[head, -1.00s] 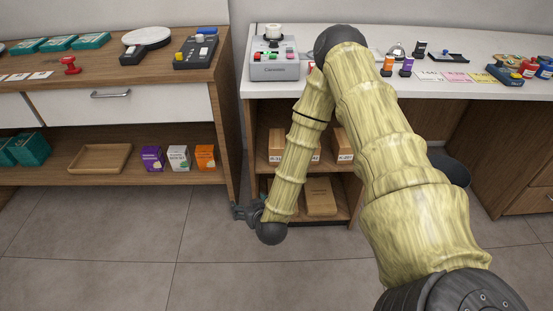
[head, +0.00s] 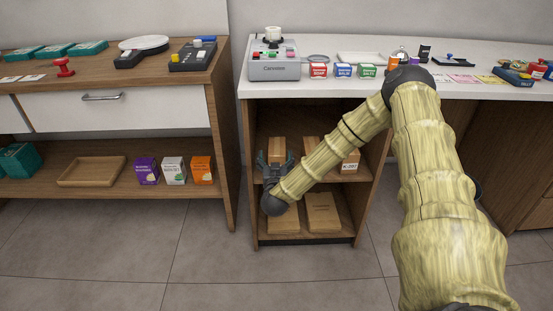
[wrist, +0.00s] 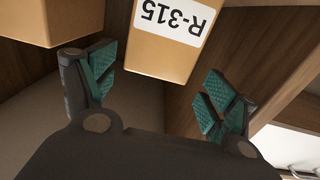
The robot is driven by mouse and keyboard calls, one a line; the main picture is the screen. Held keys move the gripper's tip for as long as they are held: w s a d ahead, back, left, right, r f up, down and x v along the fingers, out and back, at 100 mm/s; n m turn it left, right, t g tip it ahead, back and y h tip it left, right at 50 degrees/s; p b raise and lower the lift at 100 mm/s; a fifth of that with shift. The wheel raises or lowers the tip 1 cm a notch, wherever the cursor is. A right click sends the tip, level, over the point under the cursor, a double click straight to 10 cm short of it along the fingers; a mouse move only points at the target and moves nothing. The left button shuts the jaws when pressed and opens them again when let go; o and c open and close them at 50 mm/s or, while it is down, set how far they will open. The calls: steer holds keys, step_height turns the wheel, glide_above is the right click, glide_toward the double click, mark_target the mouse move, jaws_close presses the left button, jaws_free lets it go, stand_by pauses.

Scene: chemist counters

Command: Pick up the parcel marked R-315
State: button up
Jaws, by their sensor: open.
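The parcel marked R-315 (wrist: 160,55) is a tan box with a white label that reads upside down in the wrist view. In the head view a parcel (head: 277,146) stands behind my gripper on the left of the upper shelf; its label is hidden there. My gripper (head: 274,168) is at the front of that shelf bay. In the wrist view my gripper (wrist: 160,90) is open and empty, its green-padded fingers spread to either side of the R-315 parcel's near end. Contact cannot be made out.
A second parcel (wrist: 48,20) sits close beside one finger. Another parcel (head: 350,161) stands further right on the shelf. Flat parcels (head: 322,213) lie on the lower shelf.

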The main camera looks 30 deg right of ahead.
mark_target(277, 148)
steer(key=x, duration=0.2)
steer(key=b+x, duration=0.1)
steer(key=x, duration=0.2)
steer(key=shift+s+d+f, duration=0.2)
steer(key=shift+s+d, duration=0.05)
steer(key=shift+w+d+r+b, duration=0.1)
steer(key=shift+w+d+b, duration=0.25)
steer(key=shift+w, duration=0.25)
steer(key=c, duration=1.2)
